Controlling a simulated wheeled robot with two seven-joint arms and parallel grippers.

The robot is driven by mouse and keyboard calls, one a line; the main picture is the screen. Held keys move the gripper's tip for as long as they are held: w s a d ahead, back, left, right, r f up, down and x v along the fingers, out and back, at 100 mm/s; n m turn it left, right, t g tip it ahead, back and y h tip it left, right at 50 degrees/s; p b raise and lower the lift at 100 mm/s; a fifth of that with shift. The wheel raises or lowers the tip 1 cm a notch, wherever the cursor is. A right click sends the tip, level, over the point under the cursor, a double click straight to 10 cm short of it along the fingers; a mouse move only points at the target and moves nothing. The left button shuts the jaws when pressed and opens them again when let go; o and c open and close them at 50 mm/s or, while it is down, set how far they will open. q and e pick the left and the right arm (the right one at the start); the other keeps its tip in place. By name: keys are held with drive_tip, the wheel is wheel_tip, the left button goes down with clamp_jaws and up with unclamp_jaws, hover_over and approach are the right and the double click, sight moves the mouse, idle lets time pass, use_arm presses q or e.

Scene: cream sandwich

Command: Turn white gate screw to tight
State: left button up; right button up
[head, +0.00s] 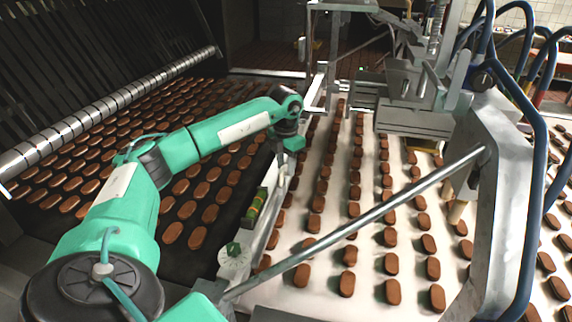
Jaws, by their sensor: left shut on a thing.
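My left gripper (283,172) points down at the metal side rail between the dark belt and the white belt. Its jaws are shut on a small part at this rail, which appears to be the white gate screw. The jaws mostly hide this part, so its colour and how far it is turned cannot be told. My right gripper is not in view.
Brown biscuits lie in rows on the dark belt (105,215) and white belt (318,275). A slanted metal rod (370,215) crosses the white belt toward a grey frame (503,190) with blue hoses.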

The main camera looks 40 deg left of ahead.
sight(286, 167)
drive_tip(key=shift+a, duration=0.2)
use_arm(q)
drive_tip(key=o, duration=1)
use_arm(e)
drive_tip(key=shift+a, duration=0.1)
use_arm(q)
drive_tip(key=shift+r, duration=0.35)
wheel_tip(286, 167, up, 13)
drive_tip(key=shift+r+b, duration=0.1)
drive_tip(key=shift+b, duration=0.65)
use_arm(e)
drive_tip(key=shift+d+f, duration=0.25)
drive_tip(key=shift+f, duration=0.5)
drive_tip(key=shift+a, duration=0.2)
